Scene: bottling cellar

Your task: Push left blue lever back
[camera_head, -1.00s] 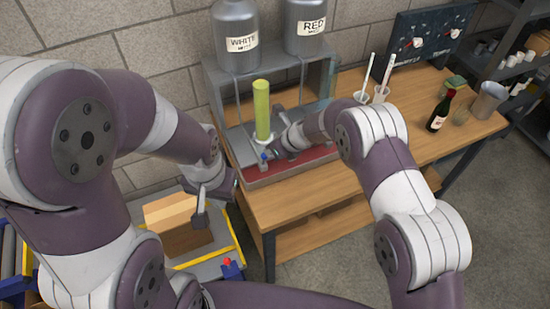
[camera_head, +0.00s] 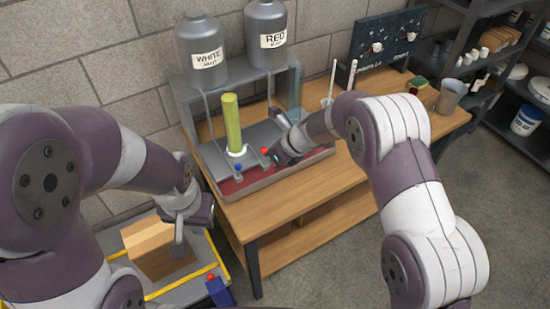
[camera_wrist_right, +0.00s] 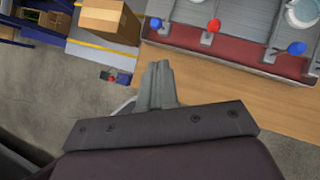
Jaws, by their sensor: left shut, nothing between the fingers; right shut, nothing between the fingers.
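The left blue lever (camera_head: 238,167) stands at the front left of the filling stand (camera_head: 262,181), by the base of a tall green bottle (camera_head: 232,122). It also shows in the right wrist view (camera_wrist_right: 156,23). A red-knobbed lever (camera_head: 264,151) is right of it. A second blue lever (camera_wrist_right: 297,48) shows at the right in the wrist view. My right gripper (camera_head: 279,157) is shut and empty, just right of the red knob in the head view; its shut fingers (camera_wrist_right: 157,72) point toward the stand's front. My left gripper (camera_head: 179,246) is shut and empty by the cardboard box.
The cardboard box (camera_head: 150,254) sits on a yellow-edged platform at lower left. The wooden table (camera_head: 237,212) has white sticks and a metal cup (camera_head: 449,97) at right.

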